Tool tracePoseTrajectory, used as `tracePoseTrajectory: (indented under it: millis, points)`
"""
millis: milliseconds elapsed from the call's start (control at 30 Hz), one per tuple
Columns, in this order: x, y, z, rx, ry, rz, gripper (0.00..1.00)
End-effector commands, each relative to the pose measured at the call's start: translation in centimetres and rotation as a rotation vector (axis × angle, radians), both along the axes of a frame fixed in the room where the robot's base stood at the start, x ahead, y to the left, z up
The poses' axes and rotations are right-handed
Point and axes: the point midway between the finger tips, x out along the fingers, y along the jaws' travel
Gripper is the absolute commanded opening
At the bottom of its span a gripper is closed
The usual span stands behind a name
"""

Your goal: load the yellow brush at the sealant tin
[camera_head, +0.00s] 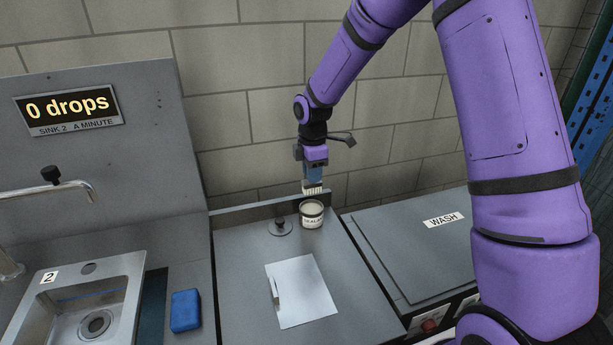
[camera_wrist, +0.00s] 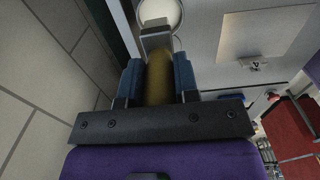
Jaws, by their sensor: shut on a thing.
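My gripper (camera_head: 313,172) is shut on the brush, its blue fingers on either side of the yellow handle (camera_wrist: 158,78) in the wrist view. The brush points down, and its pale bristles (camera_head: 312,189) show below the fingers in the head view. The tin's pale top (camera_wrist: 160,11) also shows in the wrist view, partly hidden by the brush's metal collar.
A dark round lid with a knob (camera_head: 281,227) lies left of the tin. A pale sheet or plate (camera_head: 305,295) with a clip lies in front. A blue block (camera_head: 185,311) sits near sink 2 (camera_head: 90,300). The WASH cover (camera_head: 420,250) is to the right; a wall stands behind.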

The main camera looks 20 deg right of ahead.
Motion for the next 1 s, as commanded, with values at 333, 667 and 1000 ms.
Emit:
tracePoseTrajectory:
  millis: [333,667,1000]
  points:
    - [-0.1,0.1,-3.2,0.0,0.003,0.0,0.05]
    - [0.0,0.0,-5.4,-0.001,0.002,-0.001,0.05]
    - [0.0,0.0,-5.7,-0.001,0.0,-0.001,0.05]
